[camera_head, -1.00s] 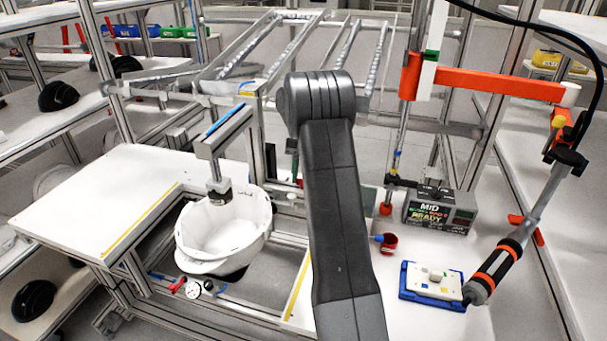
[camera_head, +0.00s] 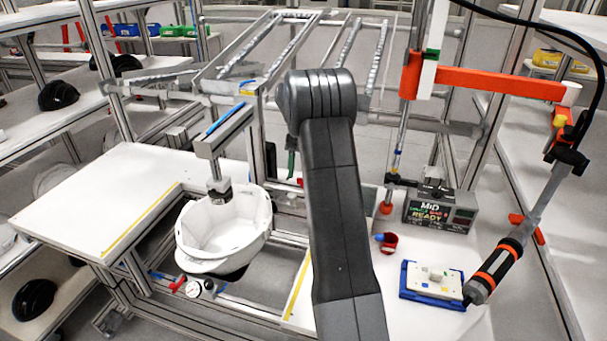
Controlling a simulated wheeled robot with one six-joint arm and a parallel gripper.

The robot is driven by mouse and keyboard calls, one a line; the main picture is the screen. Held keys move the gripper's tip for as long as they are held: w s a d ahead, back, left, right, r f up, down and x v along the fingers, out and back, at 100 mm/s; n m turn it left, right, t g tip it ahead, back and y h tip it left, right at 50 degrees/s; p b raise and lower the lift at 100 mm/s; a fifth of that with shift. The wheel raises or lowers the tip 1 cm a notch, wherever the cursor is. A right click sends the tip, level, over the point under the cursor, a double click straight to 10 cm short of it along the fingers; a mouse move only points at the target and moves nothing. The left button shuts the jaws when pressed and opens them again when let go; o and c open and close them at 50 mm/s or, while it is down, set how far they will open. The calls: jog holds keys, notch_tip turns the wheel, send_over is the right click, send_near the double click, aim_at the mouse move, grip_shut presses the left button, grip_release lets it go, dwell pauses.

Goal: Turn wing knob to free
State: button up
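A white helmet shell (camera_head: 222,235) sits open side up in the metal frame at centre left. A grey clamp head (camera_head: 219,191) reaches down into it from an overhead arm (camera_head: 224,131) with a blue strip. A small red handle (camera_head: 177,284) and a round white gauge (camera_head: 193,289) are at the frame's front, below the shell. I cannot tell which part is the wing knob. My dark arm stands upright in mid-picture and hides what is behind it. My gripper is not visible.
A white table (camera_head: 100,195) is at left. On the right bench are a grey display box (camera_head: 438,212), a red cup (camera_head: 389,244) and a blue-edged white plate (camera_head: 433,283). A hanging tool (camera_head: 497,268) with orange bands is beside the plate. Metal rails stand behind.

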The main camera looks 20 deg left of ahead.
notch_tip(320, 180, up, 9)
dwell(0.3)
notch_tip(320, 180, down, 10)
jog(key=shift+r, duration=0.1)
dwell(0.6)
dwell(0.3)
